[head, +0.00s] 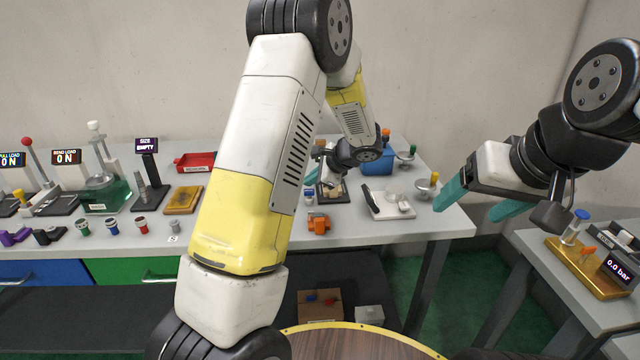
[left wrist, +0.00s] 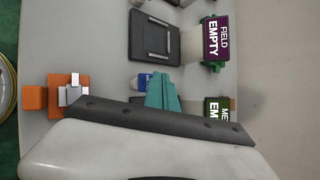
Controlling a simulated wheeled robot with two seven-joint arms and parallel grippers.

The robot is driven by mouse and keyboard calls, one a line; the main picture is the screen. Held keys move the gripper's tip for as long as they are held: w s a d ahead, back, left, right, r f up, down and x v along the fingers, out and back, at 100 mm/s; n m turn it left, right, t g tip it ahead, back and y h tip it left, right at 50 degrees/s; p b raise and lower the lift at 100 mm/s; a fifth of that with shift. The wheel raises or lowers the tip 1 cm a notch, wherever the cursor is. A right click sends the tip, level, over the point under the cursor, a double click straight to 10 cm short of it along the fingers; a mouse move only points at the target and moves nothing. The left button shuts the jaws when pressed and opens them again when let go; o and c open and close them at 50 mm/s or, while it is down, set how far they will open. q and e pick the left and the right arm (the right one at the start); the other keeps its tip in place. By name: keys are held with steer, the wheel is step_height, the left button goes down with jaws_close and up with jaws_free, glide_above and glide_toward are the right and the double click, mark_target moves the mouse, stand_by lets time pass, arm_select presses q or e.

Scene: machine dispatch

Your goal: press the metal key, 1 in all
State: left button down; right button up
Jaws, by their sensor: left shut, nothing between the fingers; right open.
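My left gripper (head: 313,178) is shut and empty, low over the back of the table in the head view. In the left wrist view its teal fingers (left wrist: 163,92) are closed together. A small blue-and-white piece (left wrist: 145,81) lies beside their tips; I cannot tell whether they touch it. A green sign (left wrist: 218,108), partly hidden by my gripper, begins with "ME" above "EM". I cannot pick out the metal key for certain; the area under the gripper is hidden. My right gripper (head: 475,203) is open and empty, right of the table.
A purple sign (left wrist: 216,39) reads "FIELD EMPTY" beside a dark plate (left wrist: 155,38). An orange block (head: 318,223) sits near the table's front edge. A blue bin (head: 378,163) and a white scale-like device (head: 388,203) stand right of my left gripper.

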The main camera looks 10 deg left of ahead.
mark_target(311, 192)
stand_by(0.4)
arm_select(q)
steer(key=shift+f, duration=0.4)
steer(key=shift+f, duration=0.6)
stand_by(0.6)
steer(key=shift+r, duration=1)
steer(key=shift+r, duration=2.5)
steer(key=shift+r, duration=0.1)
